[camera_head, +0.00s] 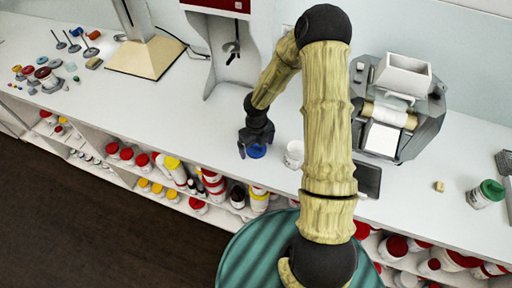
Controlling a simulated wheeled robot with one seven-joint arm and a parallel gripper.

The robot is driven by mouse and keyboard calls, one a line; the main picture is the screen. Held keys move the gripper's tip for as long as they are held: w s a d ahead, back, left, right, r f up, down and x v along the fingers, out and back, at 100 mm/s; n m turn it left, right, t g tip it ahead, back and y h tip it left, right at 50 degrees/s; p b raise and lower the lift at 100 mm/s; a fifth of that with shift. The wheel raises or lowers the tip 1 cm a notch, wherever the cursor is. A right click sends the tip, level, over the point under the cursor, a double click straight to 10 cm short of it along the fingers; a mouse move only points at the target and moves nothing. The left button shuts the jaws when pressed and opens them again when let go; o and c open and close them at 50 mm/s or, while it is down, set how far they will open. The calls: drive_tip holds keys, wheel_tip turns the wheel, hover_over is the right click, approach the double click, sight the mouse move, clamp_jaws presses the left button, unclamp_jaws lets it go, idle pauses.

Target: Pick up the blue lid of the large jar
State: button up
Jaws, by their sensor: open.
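The blue lid (257,151) is small in view on the white counter, near its front edge. My gripper (252,147) is open and points down right over the lid. The black fingers hide part of the lid, and I cannot tell whether they touch it. A white jar (293,155) stands just to the right of the lid, apart from it. I cannot tell for sure whether it is the large jar that the lid belongs to.
A white dispenser (230,50) stands behind my gripper. A grey machine (398,105) is at the right. Another jar with a green lid (487,193) stands far right. Shelves below the counter hold several jars (180,170). The counter (165,112) left of the lid is clear.

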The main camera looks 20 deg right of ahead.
sight(257, 145)
drive_tip(key=c, duration=1)
drive_tip(key=shift+c, duration=0.2)
drive_tip(key=shift+r, duration=0.15)
wheel_tip(257, 145, up, 10)
drive_tip(key=shift+f, duration=0.1)
